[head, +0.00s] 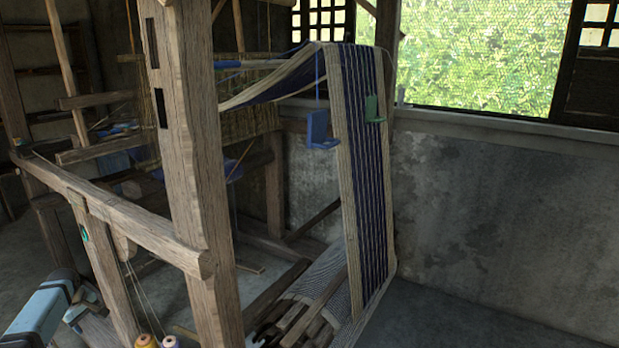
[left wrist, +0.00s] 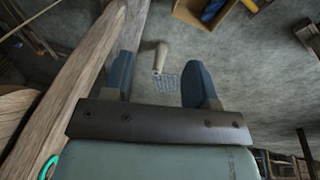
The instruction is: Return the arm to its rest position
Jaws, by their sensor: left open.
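My left gripper (head: 86,304) is at the lower left of the head view, close beside the wooden loom's near frame. The left wrist view shows its two dark blue fingers (left wrist: 160,82) wide apart, with a wooden beam along the left finger. A pale wooden peg-like handle (left wrist: 160,57) and a small grey mesh patch (left wrist: 167,83) show in the gap between the fingers. I cannot tell how far beyond the fingertips they lie. Nothing is seen clamped. My right gripper is in neither view.
The loom's thick post (head: 196,150) and side rail (head: 110,212) stand close to my left arm. Thread spools (head: 146,341) sit low beside the post. A striped blue warp (head: 361,150) hangs with a blue bracket (head: 319,131) near it. Bare wall (head: 500,220) is at the right.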

